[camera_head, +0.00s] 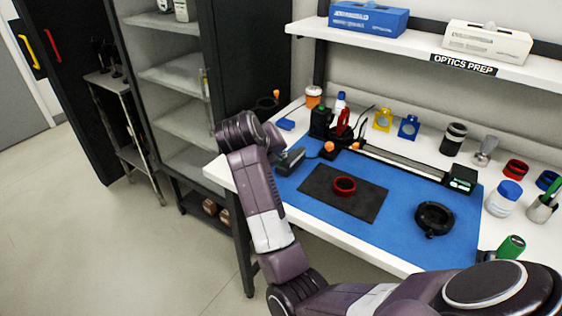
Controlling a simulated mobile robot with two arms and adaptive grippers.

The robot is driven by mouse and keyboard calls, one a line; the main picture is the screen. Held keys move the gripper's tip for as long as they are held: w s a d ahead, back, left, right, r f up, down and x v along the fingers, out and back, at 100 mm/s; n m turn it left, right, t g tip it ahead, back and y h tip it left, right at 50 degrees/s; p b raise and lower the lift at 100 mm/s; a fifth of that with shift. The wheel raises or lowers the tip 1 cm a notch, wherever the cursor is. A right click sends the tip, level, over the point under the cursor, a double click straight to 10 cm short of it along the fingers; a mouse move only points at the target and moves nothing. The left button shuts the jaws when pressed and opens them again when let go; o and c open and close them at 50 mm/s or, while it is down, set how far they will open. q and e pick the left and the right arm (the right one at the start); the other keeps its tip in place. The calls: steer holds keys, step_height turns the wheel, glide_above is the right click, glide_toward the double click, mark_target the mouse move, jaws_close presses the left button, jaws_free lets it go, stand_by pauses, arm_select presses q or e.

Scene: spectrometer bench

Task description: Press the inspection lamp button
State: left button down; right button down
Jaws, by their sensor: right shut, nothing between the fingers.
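My right arm reaches in from the bottom right, and its gripper (293,161) is at the left edge of the blue mat (400,235). The gripper is shut and empty, close to the white bench's front left edge. A small black box with a green top (462,179) sits at the right end of a rail; I cannot tell whether this is the lamp button. Black fixtures with orange knobs (328,147) stand just beyond the gripper. No part is clearly recognisable as the inspection lamp or its button. My left gripper is not in view.
A dark pad (317,190) with a red ring (344,185) lies on the mat. A black ring mount (434,218) is to its right. Jars, yellow and blue holders and a dark cylinder (453,139) line the back. A shelf (420,46) overhangs; a cabinet stands left.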

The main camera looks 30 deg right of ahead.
steer(key=shift+s+f, duration=0.1)
steer(key=shift+f, duration=0.4)
steer(key=shift+r, duration=0.15)
steer(key=shift+r+p, duration=0.45)
steer(key=shift+r, duration=0.05)
steer(key=shift+s+d+r, duration=0.1)
steer(key=shift+r, duration=0.35)
step_height(320, 180, up, 5)
steer(key=p, duration=0.4)
